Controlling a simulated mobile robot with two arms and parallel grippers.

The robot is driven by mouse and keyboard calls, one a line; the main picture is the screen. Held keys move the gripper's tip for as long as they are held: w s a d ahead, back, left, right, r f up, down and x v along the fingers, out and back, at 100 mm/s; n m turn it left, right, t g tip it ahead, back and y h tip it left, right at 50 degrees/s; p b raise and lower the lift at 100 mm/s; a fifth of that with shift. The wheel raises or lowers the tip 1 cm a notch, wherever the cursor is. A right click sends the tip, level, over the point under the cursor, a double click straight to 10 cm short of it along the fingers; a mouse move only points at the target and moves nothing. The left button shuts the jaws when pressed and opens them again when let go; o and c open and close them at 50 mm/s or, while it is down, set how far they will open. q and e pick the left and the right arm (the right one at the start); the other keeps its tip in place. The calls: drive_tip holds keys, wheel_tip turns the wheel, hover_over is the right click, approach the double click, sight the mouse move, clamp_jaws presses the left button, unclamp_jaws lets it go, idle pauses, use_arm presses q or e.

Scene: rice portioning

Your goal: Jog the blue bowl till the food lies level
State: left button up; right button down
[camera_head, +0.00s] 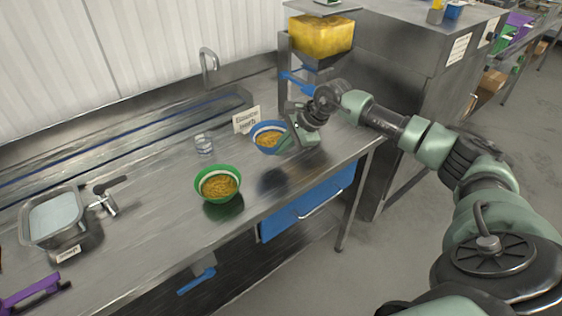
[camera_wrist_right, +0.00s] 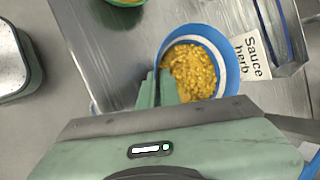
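The blue bowl (camera_head: 258,146) with a white inner band holds yellow-orange food (camera_head: 269,138). It seems to be held a little above the steel table, with a dark patch on the table below it. In the right wrist view the bowl (camera_wrist_right: 229,62) shows its food (camera_wrist_right: 190,70) lying toward the gripper side, with more white wall bare on the right. My right gripper (camera_head: 287,143) is at the bowl's right rim. In the wrist view its fingers (camera_wrist_right: 157,88) are close together, with the rim between them. My left gripper is out of view.
A green bowl (camera_head: 205,174) of similar food stands at the front left. A clear glass (camera_head: 203,144) and a sign (camera_head: 246,119) stand near the blue bowl. A hopper (camera_head: 320,36) with yellow food is behind. A metal pan (camera_head: 82,238) sits at far left.

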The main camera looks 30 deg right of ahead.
wheel_tip(320, 180, up, 13)
drive_tip(key=b, duration=0.3)
drive_tip(key=shift+f+b, duration=5.3)
drive_tip(key=shift+f, duration=2.2)
